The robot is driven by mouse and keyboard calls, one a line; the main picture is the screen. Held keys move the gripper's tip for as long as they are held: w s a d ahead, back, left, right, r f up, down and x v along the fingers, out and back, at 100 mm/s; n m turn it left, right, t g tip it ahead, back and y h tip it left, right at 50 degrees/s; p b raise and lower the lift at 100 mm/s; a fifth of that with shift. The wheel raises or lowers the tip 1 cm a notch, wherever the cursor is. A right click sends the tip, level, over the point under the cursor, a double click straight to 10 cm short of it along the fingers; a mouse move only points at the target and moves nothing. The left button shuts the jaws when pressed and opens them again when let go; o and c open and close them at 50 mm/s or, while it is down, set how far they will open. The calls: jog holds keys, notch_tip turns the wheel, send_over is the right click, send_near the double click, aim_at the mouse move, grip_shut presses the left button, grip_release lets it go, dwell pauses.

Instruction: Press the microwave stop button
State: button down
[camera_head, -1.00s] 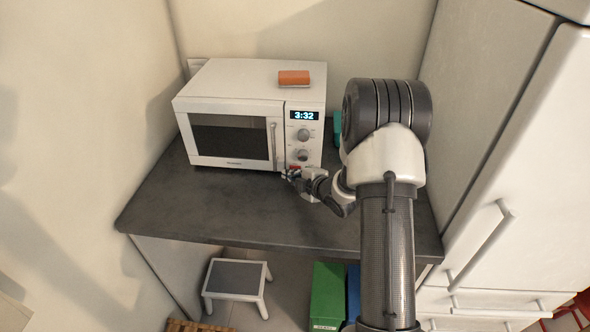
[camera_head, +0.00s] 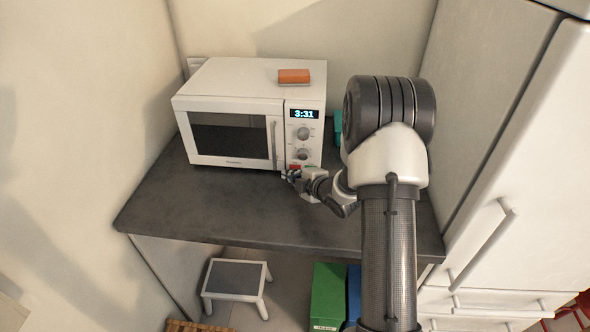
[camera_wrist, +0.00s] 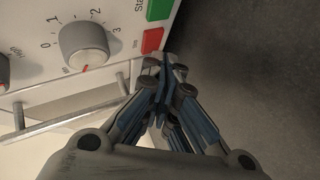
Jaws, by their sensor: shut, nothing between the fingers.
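The white microwave (camera_head: 231,80) stands on the dark counter with its door shut and its display (camera_head: 304,114) lit at 3:31. Its red stop button (camera_wrist: 152,40) is at the lower edge of the panel, next to the green start button (camera_wrist: 160,9). The red button also shows small in the head view (camera_head: 294,167). My gripper (camera_wrist: 166,67) is shut and empty. Its fingertips are just beside the red button in the wrist view; I cannot tell whether they touch it. In the head view my gripper (camera_head: 289,175) is low in front of the panel.
An orange block (camera_head: 294,76) lies on top of the microwave. The dark counter (camera_head: 215,207) is clear in front of it. A teal object (camera_head: 338,128) stands behind my arm. White cabinets (camera_head: 520,150) rise at the right.

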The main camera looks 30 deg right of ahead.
jog(key=shift+s+a, duration=0.15)
jog(key=shift+s, duration=0.05)
jog(key=shift+s+a+b, duration=0.5)
jog(key=shift+s+a, duration=0.2)
jog(key=shift+s, duration=0.35)
jog(key=shift+s+a+b, duration=0.5)
jog(key=shift+s+a, duration=0.2)
jog(key=shift+s, duration=0.3)
jog(key=shift+r, duration=0.1)
jog(key=s+a+r+m+g+h, duration=0.2)
jog(key=s+r+m, duration=0.25)
jog(key=r, duration=0.25)
jog(key=s+a+r+m+g+h, duration=0.2)
jog(key=s+a+r+m, duration=0.15)
jog(key=s+r, duration=0.3)
jog(key=s+a+r+m+g+y, duration=0.1)
jog(key=s+a+m+g, duration=0.1)
jog(key=s, duration=0.8)
jog(key=s+a+r+m+g+y, duration=0.1)
jog(key=s+a+m, duration=0.4)
jog(key=s, duration=0.6)
jog(key=shift+s+a+r+m+g+y, duration=0.25)
jog(key=shift+a+r+g, duration=0.5)
jog(key=shift+a, duration=0.5)
